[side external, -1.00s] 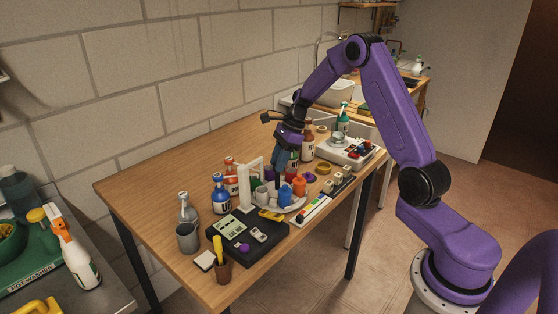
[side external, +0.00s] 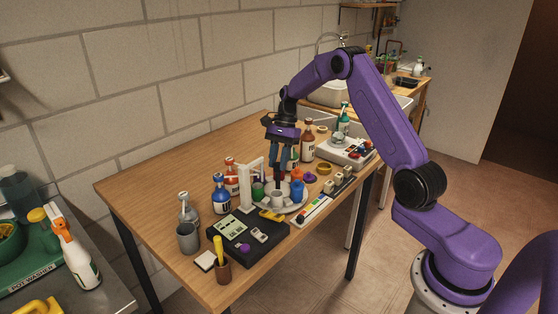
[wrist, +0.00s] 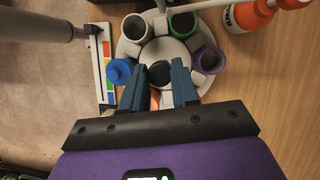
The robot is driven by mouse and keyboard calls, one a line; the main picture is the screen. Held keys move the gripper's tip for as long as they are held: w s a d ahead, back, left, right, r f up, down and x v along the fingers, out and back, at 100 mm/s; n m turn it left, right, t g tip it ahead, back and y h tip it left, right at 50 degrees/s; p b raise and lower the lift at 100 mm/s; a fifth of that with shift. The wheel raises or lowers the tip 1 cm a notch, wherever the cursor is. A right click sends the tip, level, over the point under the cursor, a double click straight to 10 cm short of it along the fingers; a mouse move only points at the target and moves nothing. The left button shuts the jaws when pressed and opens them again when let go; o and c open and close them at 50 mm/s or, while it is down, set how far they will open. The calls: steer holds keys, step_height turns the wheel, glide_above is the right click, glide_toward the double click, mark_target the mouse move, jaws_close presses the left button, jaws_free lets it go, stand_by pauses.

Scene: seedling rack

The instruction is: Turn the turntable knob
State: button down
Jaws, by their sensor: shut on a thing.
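The turntable is a pale round plate (wrist: 128,47) carrying several small cups, also on the table in the side view (side external: 289,210). Its dark round knob (wrist: 159,72) is at the middle, between the fingertips of my gripper (wrist: 156,82). My gripper points down over the turntable in the side view (side external: 281,170) and is shut on the knob. A blue cup (wrist: 119,71), a green-rimmed cup (wrist: 183,22) and a purple-rimmed cup (wrist: 210,61) sit around the plate. My fingers partly hide the near side of the plate.
A white post frame (side external: 243,188) stands close to the turntable's left. Bottles, including a blue one (side external: 220,195), stand behind it. A black box (side external: 248,238) is in front. A strip with coloured patches (side external: 318,208) lies beside the plate. Bare table lies at back left.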

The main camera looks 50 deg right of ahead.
steer(key=n, duration=0.2)
steer(key=n+g, duration=0.1)
steer(key=n, duration=0.1)
steer(key=shift+w+a+n+g+h, duration=0.1)
steer(key=shift+n+g+h, duration=0.2)
steer(key=shift+h, duration=0.1)
steer(key=n+g+h, duration=0.1)
steer(key=n, duration=0.2)
steer(key=shift+a+n, duration=0.1)
steer(key=shift+n, duration=0.3)
steer(key=n, duration=0.2)
steer(key=n+h, duration=0.1)
steer(key=n, duration=0.1)
steer(key=shift+g+h, duration=0.3)
steer(key=shift+a+n+h, duration=0.1)
steer(key=shift+n+h, duration=0.6)
steer(key=shift+n, duration=1.3)
steer(key=c, duration=0.9)
jaws_free()
steer(key=shift+o, duration=0.2)
steer(key=shift+w, duration=0.1)
